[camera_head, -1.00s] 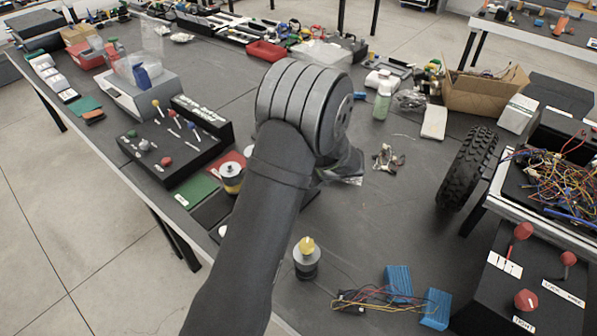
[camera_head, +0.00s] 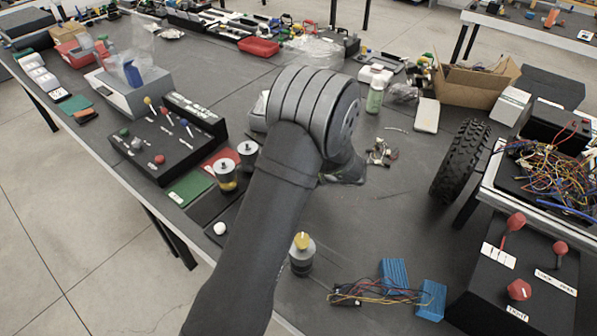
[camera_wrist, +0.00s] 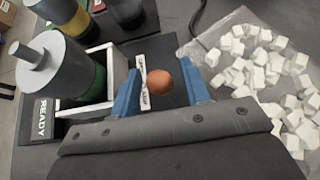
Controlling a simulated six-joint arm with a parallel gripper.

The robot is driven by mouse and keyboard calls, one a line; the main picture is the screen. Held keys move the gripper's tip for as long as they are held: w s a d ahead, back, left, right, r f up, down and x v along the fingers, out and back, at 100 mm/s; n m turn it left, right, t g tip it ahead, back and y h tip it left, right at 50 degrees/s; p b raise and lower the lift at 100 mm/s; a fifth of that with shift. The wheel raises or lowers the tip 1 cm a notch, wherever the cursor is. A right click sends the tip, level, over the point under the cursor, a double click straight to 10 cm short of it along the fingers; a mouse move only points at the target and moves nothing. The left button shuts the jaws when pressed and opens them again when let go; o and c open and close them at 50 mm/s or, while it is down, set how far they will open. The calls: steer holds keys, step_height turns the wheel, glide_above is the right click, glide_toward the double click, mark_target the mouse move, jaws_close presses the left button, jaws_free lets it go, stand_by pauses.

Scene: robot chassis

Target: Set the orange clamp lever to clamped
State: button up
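The orange clamp lever shows as a round orange knob (camera_wrist: 160,82) near the middle of the wrist view, beside a white label strip (camera_wrist: 142,72) whose text I cannot read fully. My gripper (camera_wrist: 160,90) is open, with one blue finger on each side of the knob. A gap shows between the knob and each finger, so I see no grip. The lever's shaft is hidden under the knob. In the head view, my arm hides the lever and my gripper.
A grey-topped cylinder (camera_wrist: 50,62) stands in a white-edged holder by a READY label (camera_wrist: 40,120), left of my gripper. A clear bag of white cubes (camera_wrist: 240,62) lies at right. In the head view, a black panel with red-knobbed levers (camera_head: 520,265) stands at right.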

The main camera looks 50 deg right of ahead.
steer(key=v, duration=1.7)
steer(key=shift+s, duration=0.15)
steer(key=shift+r, duration=0.1)
steer(key=x, duration=1.7)
steer(key=shift+w, duration=0.2)
